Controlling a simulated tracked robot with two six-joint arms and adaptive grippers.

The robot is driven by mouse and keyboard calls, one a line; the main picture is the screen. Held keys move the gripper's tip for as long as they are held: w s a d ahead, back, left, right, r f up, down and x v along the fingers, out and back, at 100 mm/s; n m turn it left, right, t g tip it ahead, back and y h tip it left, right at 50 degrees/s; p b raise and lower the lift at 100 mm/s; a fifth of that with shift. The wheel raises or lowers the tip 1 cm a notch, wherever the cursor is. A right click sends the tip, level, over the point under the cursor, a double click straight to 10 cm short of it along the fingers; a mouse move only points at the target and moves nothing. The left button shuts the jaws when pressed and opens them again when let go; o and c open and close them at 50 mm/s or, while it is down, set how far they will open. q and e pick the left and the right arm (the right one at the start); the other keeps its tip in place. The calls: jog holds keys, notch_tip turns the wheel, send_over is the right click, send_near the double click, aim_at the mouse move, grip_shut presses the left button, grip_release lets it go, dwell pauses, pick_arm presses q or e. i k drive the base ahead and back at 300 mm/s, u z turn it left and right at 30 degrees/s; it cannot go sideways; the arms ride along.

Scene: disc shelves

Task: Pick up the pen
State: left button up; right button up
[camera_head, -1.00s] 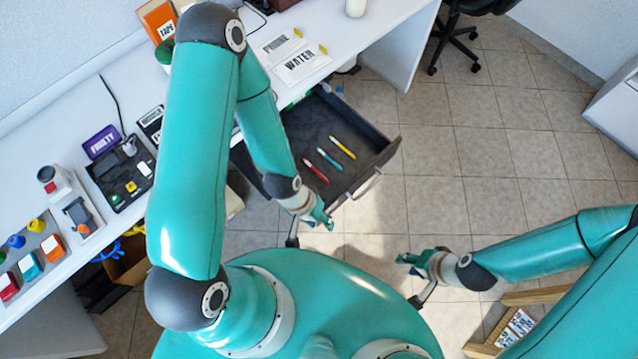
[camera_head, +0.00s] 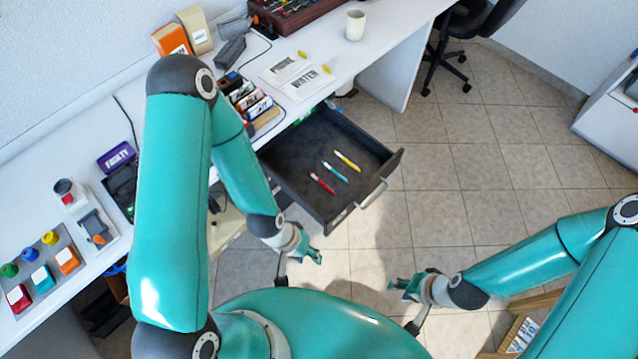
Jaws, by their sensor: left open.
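Three pens lie side by side in the open dark drawer (camera_head: 290,165): a red pen (camera_head: 322,183), a light-blue pen (camera_head: 334,172) and a yellow pen (camera_head: 347,161). My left gripper (camera_head: 312,254) is open and empty. It is in front of the drawer's near corner, apart from the pens. My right gripper (camera_head: 398,285) is over the floor to the right, away from the drawer, with its fingers too small to judge.
The white desk (camera_head: 340,68) bears cards, a cup (camera_head: 355,25) and boxes. The drawer handle (camera_head: 371,193) sticks out from its front. An office chair (camera_head: 470,40) stands at the back. Tiled floor (camera_head: 490,180) right of the drawer is clear.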

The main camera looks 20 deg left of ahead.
aim_at(330, 189)
jog(key=i, duration=0.9)
jog(key=z, duration=0.05)
